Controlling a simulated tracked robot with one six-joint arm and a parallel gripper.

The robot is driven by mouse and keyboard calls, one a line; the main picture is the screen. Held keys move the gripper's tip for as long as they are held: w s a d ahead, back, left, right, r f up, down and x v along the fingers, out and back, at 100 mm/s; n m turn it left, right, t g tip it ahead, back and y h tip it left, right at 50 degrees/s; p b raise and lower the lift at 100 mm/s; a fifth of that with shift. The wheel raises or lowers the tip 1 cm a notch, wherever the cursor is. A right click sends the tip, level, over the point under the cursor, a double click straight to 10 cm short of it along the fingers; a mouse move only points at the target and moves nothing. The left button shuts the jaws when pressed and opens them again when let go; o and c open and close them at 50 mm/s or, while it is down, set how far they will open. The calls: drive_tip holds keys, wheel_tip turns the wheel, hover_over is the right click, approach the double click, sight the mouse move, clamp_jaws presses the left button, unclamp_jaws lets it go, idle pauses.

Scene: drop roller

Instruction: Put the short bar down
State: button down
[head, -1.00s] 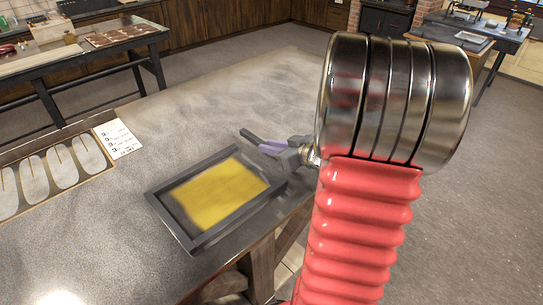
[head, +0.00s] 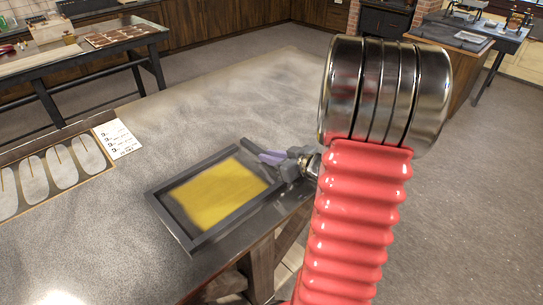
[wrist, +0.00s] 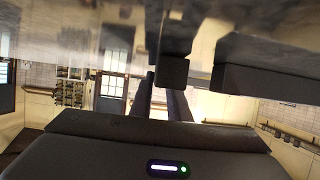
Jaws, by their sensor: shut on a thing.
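My gripper (head: 271,158), with purplish fingers, is shut on the short bar (head: 249,145), a dark grey piece. The bar shows just behind the upper right corner of the dark-framed tray (head: 168,212) with a yellow bed. In the wrist view a dark block (wrist: 172,72), probably the bar's end, hangs down beyond my dark fingers. Whether the bar touches the tray rim or the tabletop cannot be told. My red ribbed arm and its metal bands hide the area right of my gripper.
The grey stone worktop (head: 110,215) has free room left of and behind the tray. A white printed card (head: 118,139) and a panel with pale oval shapes (head: 62,164) lie at the left. The worktop's front edge runs close to the tray.

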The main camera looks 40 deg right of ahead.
drive_tip(key=c, duration=1.7)
unclamp_jaws()
drive_tip(key=v, duration=1.2)
drive_tip(key=shift+r, duration=0.1)
